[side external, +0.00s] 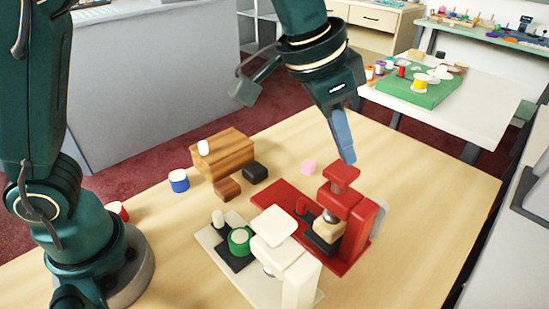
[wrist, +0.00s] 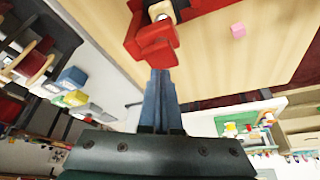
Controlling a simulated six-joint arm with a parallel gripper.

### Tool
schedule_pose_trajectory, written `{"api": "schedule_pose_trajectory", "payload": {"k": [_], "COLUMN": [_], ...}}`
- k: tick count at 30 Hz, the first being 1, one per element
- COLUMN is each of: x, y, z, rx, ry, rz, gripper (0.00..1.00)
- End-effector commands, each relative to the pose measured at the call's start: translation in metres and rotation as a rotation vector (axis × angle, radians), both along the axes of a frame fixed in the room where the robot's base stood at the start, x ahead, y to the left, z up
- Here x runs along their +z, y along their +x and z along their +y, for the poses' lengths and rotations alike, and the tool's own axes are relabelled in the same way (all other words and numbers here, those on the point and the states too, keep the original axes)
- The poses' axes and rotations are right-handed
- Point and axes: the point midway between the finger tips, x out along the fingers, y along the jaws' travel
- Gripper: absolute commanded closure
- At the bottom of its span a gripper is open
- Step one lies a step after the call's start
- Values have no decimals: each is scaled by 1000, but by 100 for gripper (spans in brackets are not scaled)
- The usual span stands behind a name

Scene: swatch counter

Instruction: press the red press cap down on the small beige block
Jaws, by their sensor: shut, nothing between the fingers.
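The red press cap (side external: 342,175) tops the red press on the table; it also shows in the wrist view (wrist: 155,42). Below it, the small beige block (side external: 328,230) sits on a dark pad under the press's metal stem, partly hidden by the press head. In the wrist view only a pale bit of the block (wrist: 163,11) shows past the cap. My gripper (side external: 349,160) is shut and empty, with its blue fingers pointing down at the cap's top. The fingertips (wrist: 158,73) are at the cap's edge; I cannot tell whether they touch it.
A white press (side external: 278,226) with a green-rimmed roll (side external: 239,241) stands just left of the red one. A wooden block (side external: 222,153), a dark block (side external: 254,172), a blue spool (side external: 178,181) and a pink cube (side external: 308,167) lie behind. The table's right side is clear.

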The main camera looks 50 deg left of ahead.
Motion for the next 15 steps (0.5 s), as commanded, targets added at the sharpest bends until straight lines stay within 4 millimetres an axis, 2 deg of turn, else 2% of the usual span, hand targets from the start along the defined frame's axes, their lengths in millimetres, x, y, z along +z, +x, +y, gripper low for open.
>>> {"api": "schedule_pose_trajectory", "payload": {"k": [15], "x": [-10], "y": [0], "z": [0], "rx": [0], "ry": [0], "rz": [1], "gripper": [100]}}
